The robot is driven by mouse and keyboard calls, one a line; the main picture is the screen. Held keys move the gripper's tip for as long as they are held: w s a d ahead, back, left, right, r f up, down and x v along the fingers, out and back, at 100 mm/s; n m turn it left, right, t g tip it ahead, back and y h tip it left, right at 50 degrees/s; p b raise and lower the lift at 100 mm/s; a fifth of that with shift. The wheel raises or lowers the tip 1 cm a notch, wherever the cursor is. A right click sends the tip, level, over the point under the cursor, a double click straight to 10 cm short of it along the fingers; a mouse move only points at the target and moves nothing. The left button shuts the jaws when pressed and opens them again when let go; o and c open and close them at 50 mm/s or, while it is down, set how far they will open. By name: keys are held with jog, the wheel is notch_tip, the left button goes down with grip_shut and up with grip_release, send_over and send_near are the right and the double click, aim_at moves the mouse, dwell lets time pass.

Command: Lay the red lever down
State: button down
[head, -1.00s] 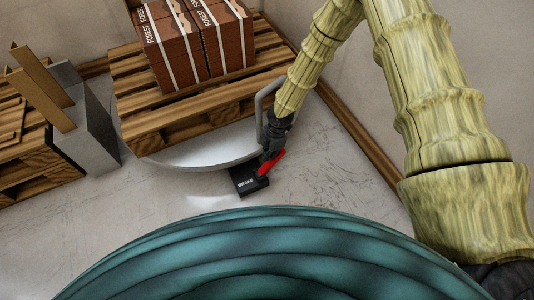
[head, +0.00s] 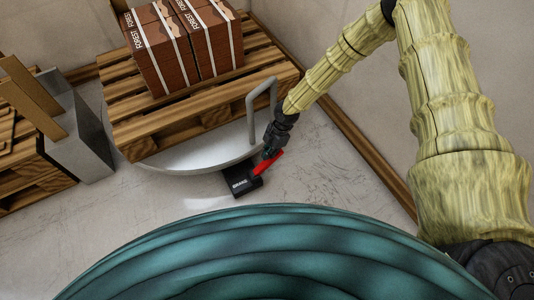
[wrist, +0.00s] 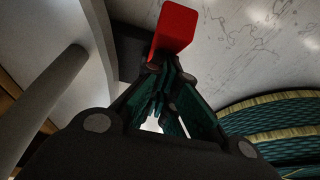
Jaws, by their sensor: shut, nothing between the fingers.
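The red lever (head: 266,164) rises at a slant from a black block (head: 241,184) with white lettering that looks like "BRAKE", at the front edge of a round grey turntable. In the wrist view the red lever (wrist: 177,27) shows just beyond my fingertips. My gripper (head: 271,152) is at the lever's upper side, very close to it; whether they touch I cannot tell. My gripper (wrist: 160,75) is shut with nothing between its fingers. The lever's far end and base are partly hidden by my gripper in the wrist view.
The grey turntable (head: 205,154) carries a wooden pallet (head: 125,105) with brown boxes (head: 165,50). A grey upright handle (head: 250,110) stands close left of my arm. A grey block and another pallet are at left. The floor in front is clear.

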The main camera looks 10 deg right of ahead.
aim_at(278, 154)
jog(key=shift+w+d+f, duration=0.15)
jog(key=shift+d+f, duration=0.3)
jog(key=shift+d, duration=0.1)
jog(key=shift+w+d+f+g+y+b, duration=0.25)
jog(key=shift+d+f+g+y+b, duration=0.05)
jog(key=shift+d+f+y+b, duration=0.45)
jog(key=shift+w+d+f+b, duration=0.2)
jog(key=shift+d+f+b, duration=0.35)
jog(key=shift+f+b, duration=0.05)
jog(key=shift+w+d+f+b, duration=0.15)
jog(key=shift+d+f+b, duration=0.35)
jog(key=shift+f, duration=0.3)
jog(key=shift+w+d+f+b, duration=0.1)
jog(key=shift+d+f+b, duration=0.25)
jog(key=shift+f+b, duration=0.3)
jog(key=shift+w+d+f+b, duration=0.15)
jog(key=shift+d+f+b, duration=0.3)
jog(key=shift+f, duration=0.45)
jog(key=shift+d+f, duration=0.15)
jog(key=shift+f, duration=0.05)
jog(key=w+d+r+p, duration=0.3)
jog(key=d+r+p, duration=0.1)
jog(key=d+r, duration=0.3)
jog(key=shift+d+p, duration=0.4)
jog(key=shift+d, duration=0.5)
